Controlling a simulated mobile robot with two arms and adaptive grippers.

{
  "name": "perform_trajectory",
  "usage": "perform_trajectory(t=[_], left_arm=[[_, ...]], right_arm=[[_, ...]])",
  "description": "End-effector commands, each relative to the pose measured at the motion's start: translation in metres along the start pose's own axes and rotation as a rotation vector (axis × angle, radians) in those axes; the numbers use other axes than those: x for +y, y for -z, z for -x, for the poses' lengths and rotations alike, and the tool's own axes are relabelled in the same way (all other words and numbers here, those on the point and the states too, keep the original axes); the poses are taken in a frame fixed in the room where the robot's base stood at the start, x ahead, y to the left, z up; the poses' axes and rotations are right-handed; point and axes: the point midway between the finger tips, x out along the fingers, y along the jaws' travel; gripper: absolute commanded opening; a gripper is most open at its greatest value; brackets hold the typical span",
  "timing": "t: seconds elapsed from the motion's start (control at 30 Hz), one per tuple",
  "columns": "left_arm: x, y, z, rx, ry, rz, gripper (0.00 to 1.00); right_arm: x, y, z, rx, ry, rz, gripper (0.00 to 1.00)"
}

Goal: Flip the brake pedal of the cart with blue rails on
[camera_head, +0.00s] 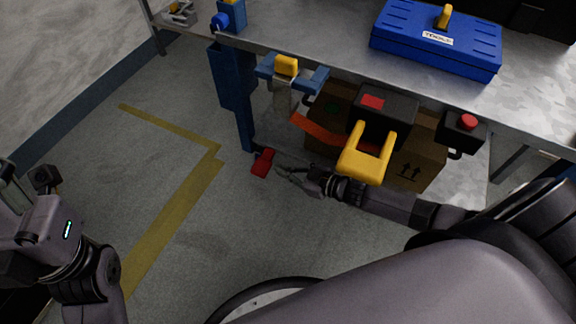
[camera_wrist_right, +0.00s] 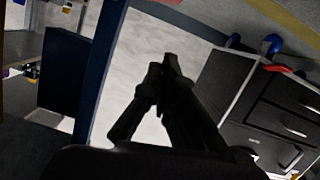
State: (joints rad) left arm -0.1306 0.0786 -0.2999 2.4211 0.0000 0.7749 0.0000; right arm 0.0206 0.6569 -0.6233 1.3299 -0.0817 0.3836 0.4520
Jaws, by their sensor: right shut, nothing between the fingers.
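A metal-topped cart or bench with blue uprights (camera_head: 238,100) stands ahead of me in the head view. A small red pedal-like piece (camera_head: 263,162) is low beside the foot of the blue upright. My right gripper (camera_head: 281,170) is just right of the red piece, shut and empty; I cannot tell if it touches it. In the right wrist view its dark fingers (camera_wrist_right: 168,68) are together, with a blue post (camera_wrist_right: 100,75) to their left. My left arm (camera_head: 75,255) is at the left edge; its finger state is unclear.
A blue toolbox (camera_head: 437,38) lies on the metal top. Below are a cardboard box (camera_head: 415,165), a yellow-handled device (camera_head: 368,160) and a black box with a red button (camera_head: 462,128). Yellow floor lines (camera_head: 165,215) mark clear floor to the left. Dark drawers (camera_wrist_right: 285,115) show in the wrist view.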

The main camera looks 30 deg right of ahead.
Motion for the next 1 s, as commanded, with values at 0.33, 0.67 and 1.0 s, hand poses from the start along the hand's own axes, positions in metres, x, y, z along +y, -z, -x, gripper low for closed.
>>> perform_trajectory(t=[0.33,0.67,1.0], left_arm=[[0.0,0.0,0.004,-0.018,0.007,0.003,0.48],[0.0,0.0,0.004,-0.018,0.007,0.003,0.48],[-0.001,0.001,0.004,-0.031,0.011,0.004,0.48]], right_arm=[[-0.001,0.0,0.013,0.001,0.0,0.0,0.0],[-0.001,0.0,0.013,0.001,0.0,0.0,0.0],[-0.052,0.089,-0.004,0.229,0.044,-0.029,0.0]])
